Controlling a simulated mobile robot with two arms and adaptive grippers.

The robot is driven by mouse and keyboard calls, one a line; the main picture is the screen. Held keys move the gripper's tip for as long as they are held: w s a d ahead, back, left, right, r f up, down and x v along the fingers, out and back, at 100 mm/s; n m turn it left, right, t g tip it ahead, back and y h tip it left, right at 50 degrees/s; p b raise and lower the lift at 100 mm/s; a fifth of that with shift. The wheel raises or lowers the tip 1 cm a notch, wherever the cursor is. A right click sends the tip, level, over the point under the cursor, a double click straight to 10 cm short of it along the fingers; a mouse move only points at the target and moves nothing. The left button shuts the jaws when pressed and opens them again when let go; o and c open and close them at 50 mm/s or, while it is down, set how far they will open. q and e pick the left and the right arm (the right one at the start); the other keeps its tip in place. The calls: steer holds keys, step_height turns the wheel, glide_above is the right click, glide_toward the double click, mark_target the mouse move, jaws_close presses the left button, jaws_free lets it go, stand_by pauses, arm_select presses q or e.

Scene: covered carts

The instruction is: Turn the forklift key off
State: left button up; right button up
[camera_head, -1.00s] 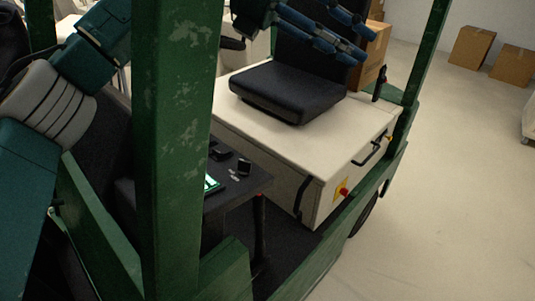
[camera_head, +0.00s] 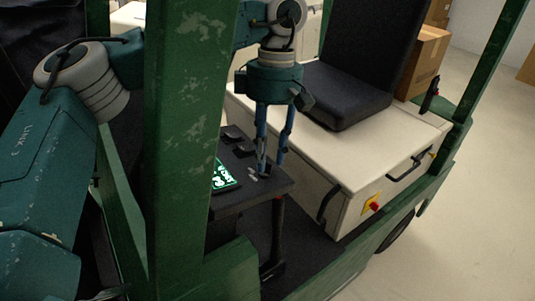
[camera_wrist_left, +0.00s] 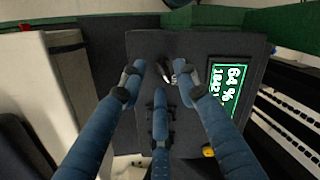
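The forklift key appears to be the small dark and silver piece (camera_wrist_left: 165,73) on the black console panel (camera_wrist_left: 147,50) in the left wrist view. It is small and partly hidden by fingers, so its angle is unclear. My left gripper (camera_wrist_left: 158,75) has its blue fingers spread around the key, with a gap between them; I cannot tell whether any finger touches it. In the head view my left gripper (camera_head: 270,170) points down at the console (camera_head: 228,203), fingertips close to its top near the right edge. My right gripper is in neither view.
A lit green display (camera_head: 225,178) lies on the console beside the fingers. A green forklift post (camera_head: 180,150) stands in front. A black seat (camera_head: 345,95) on a white housing (camera_head: 300,150) is to the right, with a red button (camera_head: 375,207) on the housing's side.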

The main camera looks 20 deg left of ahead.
arm_select(q)
steer(key=shift+s+a+f, duration=0.1)
steer(key=shift+s+f, duration=0.1)
steer(key=shift+f, duration=0.5)
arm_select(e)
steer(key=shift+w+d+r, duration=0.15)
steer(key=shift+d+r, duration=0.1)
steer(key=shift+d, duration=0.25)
arm_select(q)
jaws_close()
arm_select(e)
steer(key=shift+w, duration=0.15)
